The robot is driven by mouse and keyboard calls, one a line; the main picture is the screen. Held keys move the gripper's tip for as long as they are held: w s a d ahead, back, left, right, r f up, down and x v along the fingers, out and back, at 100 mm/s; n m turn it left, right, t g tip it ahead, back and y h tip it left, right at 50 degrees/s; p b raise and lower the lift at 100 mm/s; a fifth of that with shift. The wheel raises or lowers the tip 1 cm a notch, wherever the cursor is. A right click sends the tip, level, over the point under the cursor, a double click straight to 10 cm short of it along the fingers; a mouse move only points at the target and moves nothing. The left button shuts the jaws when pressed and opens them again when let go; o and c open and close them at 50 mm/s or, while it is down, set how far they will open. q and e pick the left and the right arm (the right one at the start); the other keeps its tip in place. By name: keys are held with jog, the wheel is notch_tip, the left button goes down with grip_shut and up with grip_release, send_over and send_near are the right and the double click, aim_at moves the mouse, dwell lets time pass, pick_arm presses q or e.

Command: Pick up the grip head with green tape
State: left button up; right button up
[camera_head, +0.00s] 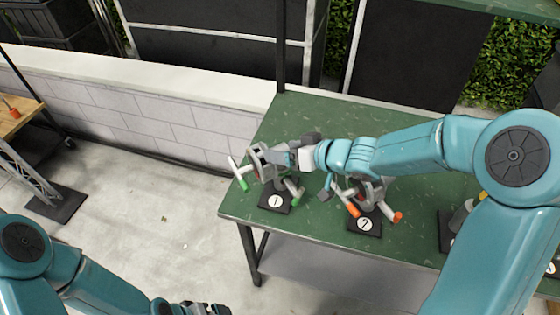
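The grip head with green tape (260,165) is grey with light handles whose ends are green. It is above the black base marked 1 (276,201), at the left end of the green table. I cannot tell whether it still rests on its stand. My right gripper (282,158) reaches in from the right, and its fingertips are at the grip head's upper right side, seemingly touching it. Whether the fingers are closed on it is hard to see. My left gripper (205,309) is low at the bottom edge, far from the table top and partly cut off.
A grip head with orange tape (367,194) stands on the base marked 2 (365,223), just below my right forearm. More bases stand farther right, partly hidden by my arm. The green table (312,114) is clear at its back left. A low white wall (150,116) runs behind.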

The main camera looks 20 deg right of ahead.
jog(key=shift+s, duration=0.15)
grip_shut()
jog(key=shift+r, duration=0.1)
